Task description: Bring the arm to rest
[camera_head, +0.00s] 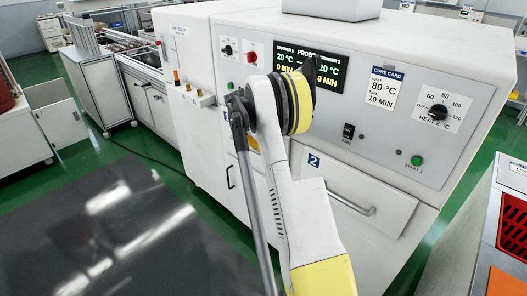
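My white arm with yellow sections rises from the bottom of the head view to a bent joint with a yellow and dark ring. A slim grey rod runs down beside it from a dark bracket. I cannot make out my gripper or its fingers. A dark piece sticks out behind the yellow ring, in front of the display, and I cannot tell what it is. The arm covers part of the white oven cabinet (400,146) behind it. I cannot judge the gap between them.
The cabinet has a display (331,71), a heat dial (437,111) and a drawer (353,195) with a metal handle. A white unit with a red bin (513,228) stands at right. White benches (98,84) stand at left. A dark glossy surface (110,235) at lower left looks clear.

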